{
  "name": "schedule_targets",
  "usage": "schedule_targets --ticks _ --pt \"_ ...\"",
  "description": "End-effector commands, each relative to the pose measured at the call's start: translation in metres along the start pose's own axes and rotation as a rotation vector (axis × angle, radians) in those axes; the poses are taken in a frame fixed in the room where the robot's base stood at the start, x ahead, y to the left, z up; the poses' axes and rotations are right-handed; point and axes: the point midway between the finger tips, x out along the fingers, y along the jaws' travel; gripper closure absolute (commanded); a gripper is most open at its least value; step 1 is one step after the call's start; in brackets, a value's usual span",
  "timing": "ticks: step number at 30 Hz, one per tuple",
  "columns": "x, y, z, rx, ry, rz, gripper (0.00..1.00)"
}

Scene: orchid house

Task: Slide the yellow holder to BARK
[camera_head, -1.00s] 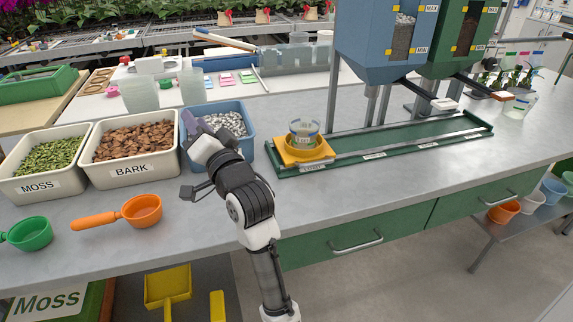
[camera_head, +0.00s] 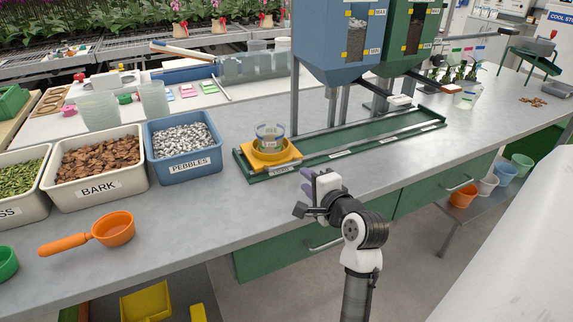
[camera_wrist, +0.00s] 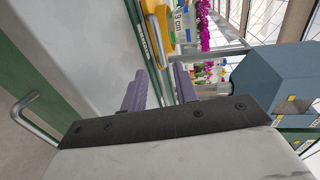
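The yellow holder (camera_head: 270,160) sits at the left end of the green rail (camera_head: 345,150). A clear pot (camera_head: 270,135) stands upright in it. In the wrist view the holder (camera_wrist: 161,22) and part of the labelled pot (camera_wrist: 182,22) show beyond the fingers.
A blue hopper (camera_head: 335,60) and a green hopper (camera_head: 408,45) with brown chips stand over the rail. Tubs of bark (camera_head: 100,188) and pebbles (camera_head: 187,172), and an orange scoop (camera_head: 112,230), lie to the left. The counter right of the rail is mostly clear.

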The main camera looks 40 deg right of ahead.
Motion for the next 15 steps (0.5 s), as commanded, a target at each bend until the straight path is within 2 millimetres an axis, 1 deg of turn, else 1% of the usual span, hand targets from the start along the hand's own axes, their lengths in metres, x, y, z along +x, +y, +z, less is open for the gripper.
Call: schedule_targets --ticks 3,9,15 --pt "0.026 -0.002 0.001 -0.001 -0.003 0.003 0.70" --pt "0.069 -0.003 0.001 -0.003 -0.002 0.002 0.70" --pt "0.100 -0.002 0.000 -0.002 0.000 0.002 0.70"
